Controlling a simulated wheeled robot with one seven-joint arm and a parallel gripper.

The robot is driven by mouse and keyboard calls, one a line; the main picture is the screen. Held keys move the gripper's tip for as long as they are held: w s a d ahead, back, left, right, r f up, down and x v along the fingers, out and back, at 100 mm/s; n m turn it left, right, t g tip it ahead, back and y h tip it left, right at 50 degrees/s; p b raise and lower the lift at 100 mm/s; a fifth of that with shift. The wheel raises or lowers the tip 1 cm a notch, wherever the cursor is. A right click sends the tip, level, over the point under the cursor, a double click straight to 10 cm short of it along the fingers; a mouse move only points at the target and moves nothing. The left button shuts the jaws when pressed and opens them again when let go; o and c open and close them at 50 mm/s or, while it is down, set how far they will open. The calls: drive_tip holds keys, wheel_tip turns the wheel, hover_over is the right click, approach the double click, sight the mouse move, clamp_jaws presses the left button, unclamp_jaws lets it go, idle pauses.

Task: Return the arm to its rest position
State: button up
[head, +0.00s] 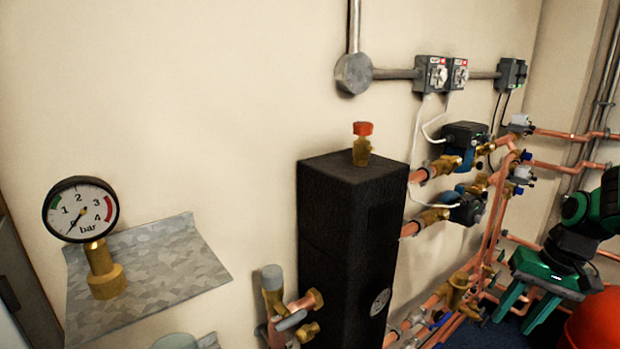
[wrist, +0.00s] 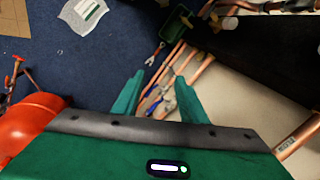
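My gripper (head: 513,318) is at the lower right of the head view, green and black, pointing downward beside the copper pipework. In the wrist view my gripper (wrist: 158,90) has its two green fingers spread apart with nothing between them. Beyond the fingers I see copper pipes and the blue floor. My arm enters from the right edge of the head view, and most of it is out of frame.
A black manifold block (head: 345,220) stands against the wall, with copper pipes (head: 492,220) and pumps to its right. A pressure gauge (head: 82,210) stands on a metal shelf (head: 180,265). A red vessel (wrist: 32,122) is close to my gripper. Blue floor (wrist: 110,60) looks mostly open.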

drive_tip(key=s+a+r+h, duration=0.1)
drive_tip(key=s+r, duration=0.1)
drive_tip(key=s, duration=0.7)
drive_tip(key=s+r+m+g+h, duration=0.1)
drive_tip(key=s+r, duration=0.1)
drive_tip(key=s, duration=0.7)
drive_tip(key=shift+s+a+r+m, duration=0.15)
drive_tip(key=shift+a+r+m, duration=0.15)
drive_tip(key=shift+a, duration=0.1)
drive_tip(key=shift+w+f, duration=0.25)
drive_tip(key=shift+w, duration=0.4)
